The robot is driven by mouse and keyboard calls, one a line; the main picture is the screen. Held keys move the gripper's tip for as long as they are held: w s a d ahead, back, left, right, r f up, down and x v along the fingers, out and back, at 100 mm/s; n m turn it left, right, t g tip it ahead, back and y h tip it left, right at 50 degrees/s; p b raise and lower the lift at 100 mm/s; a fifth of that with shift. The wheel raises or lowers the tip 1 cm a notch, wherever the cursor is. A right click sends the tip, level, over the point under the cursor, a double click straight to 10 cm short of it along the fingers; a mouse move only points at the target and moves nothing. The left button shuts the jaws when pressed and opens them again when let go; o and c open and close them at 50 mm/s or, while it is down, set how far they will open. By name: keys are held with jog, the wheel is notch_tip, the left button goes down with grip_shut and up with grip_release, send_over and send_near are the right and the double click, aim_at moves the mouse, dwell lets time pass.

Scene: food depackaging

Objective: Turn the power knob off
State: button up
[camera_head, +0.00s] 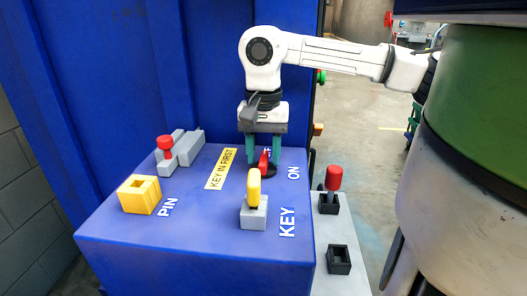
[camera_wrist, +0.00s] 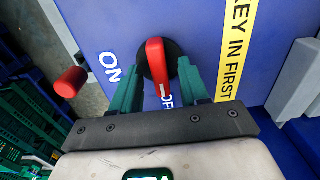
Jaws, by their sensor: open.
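The power knob (camera_head: 263,161) is a red handle on a round black base, on top of the blue box (camera_head: 185,240). In the wrist view the knob (camera_wrist: 155,62) has a white mark at its lower end, pointing toward partly hidden white letters "OF" (camera_wrist: 167,101). The "ON" label (camera_wrist: 109,66) lies to its left. My gripper (camera_head: 260,150) is above the box with its green fingers pointing down. In the wrist view my gripper (camera_wrist: 160,78) is open, one finger on each side of the red handle. I cannot tell whether they touch it.
A yellow key (camera_head: 254,187) stands in a grey block, near the knob. A yellow socket (camera_head: 139,194) by "PIN" and a red pin (camera_head: 165,147) are at left. A red-handled piece (camera_head: 333,178) and a black socket (camera_head: 339,260) are on the right ledge. A blue wall stands behind.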

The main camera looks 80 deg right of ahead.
aim_at(264, 157)
notch_tip(264, 157, up, 11)
dwell(0.5)
jog(key=shift+f, duration=0.15)
dwell(0.4)
